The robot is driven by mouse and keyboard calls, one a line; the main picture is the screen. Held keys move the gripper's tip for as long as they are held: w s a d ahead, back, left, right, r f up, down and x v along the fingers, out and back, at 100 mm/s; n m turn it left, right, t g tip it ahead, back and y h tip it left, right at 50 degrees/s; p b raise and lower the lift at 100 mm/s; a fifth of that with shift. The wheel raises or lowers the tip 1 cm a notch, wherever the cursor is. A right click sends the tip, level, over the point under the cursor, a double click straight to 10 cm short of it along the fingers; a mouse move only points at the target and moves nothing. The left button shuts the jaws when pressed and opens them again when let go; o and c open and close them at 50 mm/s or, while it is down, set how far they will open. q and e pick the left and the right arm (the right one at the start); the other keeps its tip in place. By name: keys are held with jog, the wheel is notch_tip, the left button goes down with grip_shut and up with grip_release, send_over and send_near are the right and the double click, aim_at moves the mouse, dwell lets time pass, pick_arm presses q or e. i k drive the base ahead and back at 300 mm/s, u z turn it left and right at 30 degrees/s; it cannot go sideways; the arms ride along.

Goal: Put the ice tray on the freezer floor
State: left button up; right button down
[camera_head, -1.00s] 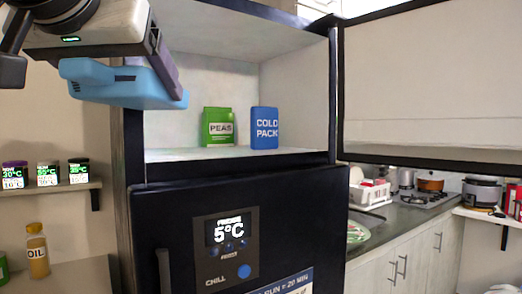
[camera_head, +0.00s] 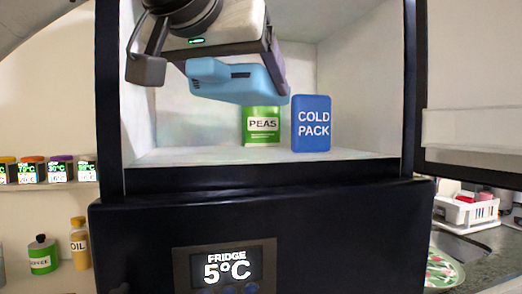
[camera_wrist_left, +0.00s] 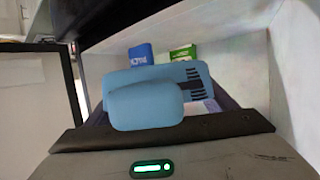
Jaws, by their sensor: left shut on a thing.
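The light blue ice tray (camera_head: 225,80) is held in the air at the freezer opening, in front of the back wall. My left gripper (camera_head: 275,66) is shut on it. In the left wrist view the tray (camera_wrist_left: 145,105) sits between the dark fingers and hides parts of them. The pale freezer floor (camera_head: 185,156) lies below the tray, with a clear gap between them. My right gripper is not in view.
A green PEAS pack (camera_head: 262,137) and a blue COLD PACK (camera_head: 311,125) stand upright at the back of the freezer floor. The floor left of the peas is bare. The open freezer door (camera_head: 470,130) is at the right. The fridge display (camera_head: 225,268) reads 5°C.

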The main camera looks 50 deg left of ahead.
aim_at(188, 155)
jog(key=u, duration=0.5)
jog(key=i, duration=0.95)
jog(key=u, duration=0.55)
